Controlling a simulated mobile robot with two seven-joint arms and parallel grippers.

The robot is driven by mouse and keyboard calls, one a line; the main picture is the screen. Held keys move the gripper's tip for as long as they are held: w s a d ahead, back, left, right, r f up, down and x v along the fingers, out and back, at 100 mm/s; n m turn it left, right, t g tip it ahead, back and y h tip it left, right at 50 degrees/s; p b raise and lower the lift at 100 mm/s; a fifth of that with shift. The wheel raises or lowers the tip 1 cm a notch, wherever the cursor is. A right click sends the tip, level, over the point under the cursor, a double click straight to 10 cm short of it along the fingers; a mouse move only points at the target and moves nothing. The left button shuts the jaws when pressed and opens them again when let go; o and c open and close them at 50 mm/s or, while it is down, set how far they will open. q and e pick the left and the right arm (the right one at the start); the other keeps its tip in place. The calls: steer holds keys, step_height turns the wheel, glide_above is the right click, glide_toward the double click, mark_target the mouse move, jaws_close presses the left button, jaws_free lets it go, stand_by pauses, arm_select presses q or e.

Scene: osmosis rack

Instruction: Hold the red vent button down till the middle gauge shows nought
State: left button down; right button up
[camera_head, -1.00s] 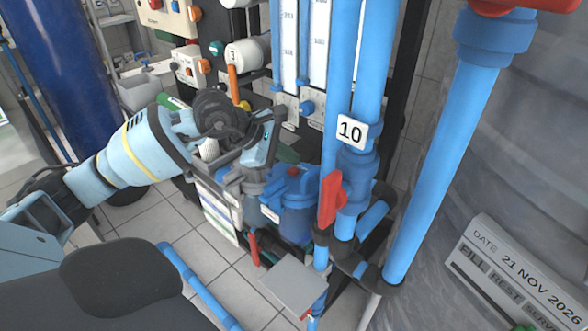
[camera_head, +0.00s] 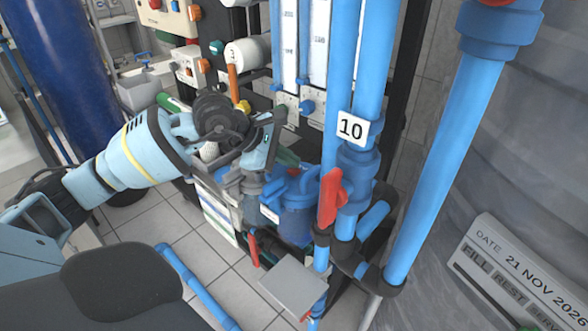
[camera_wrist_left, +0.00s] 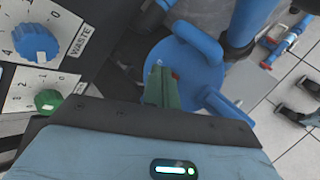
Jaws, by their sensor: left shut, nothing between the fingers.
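The blue filter housing (camera_head: 298,222) stands low in the rack, left of the pipe labelled 10. In the left wrist view its round blue lid (camera_wrist_left: 205,70) shows from above, with a small red spot (camera_wrist_left: 176,74), likely the vent button, beside the green fingertips. Most of the button is hidden. My left gripper (camera_head: 291,160) is shut and empty, its fingers over the lid; it also shows in the left wrist view (camera_wrist_left: 163,75). I cannot tell whether it touches or presses the button. No middle gauge can be made out. My right gripper is not in view.
A red valve handle (camera_head: 331,196) and the pipe labelled 10 (camera_head: 370,70) stand just right of the housing. A grey plate (camera_head: 293,286) lies in front below. Flow tubes (camera_head: 318,45) with blue knobs are behind. Tiled floor (camera_head: 205,265) is open at the front left.

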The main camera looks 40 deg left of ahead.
mark_target(289, 170)
arm_select(q)
steer(key=shift+f+b, duration=0.3)
steer(key=shift+f, duration=0.1)
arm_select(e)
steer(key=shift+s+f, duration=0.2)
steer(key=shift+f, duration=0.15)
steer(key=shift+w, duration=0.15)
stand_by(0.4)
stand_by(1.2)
arm_select(q)
steer(key=shift+r, duration=0.1)
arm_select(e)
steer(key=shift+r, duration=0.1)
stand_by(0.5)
arm_select(q)
steer(key=shift+r+p, duration=0.55)
steer(key=shift+r, duration=0.25)
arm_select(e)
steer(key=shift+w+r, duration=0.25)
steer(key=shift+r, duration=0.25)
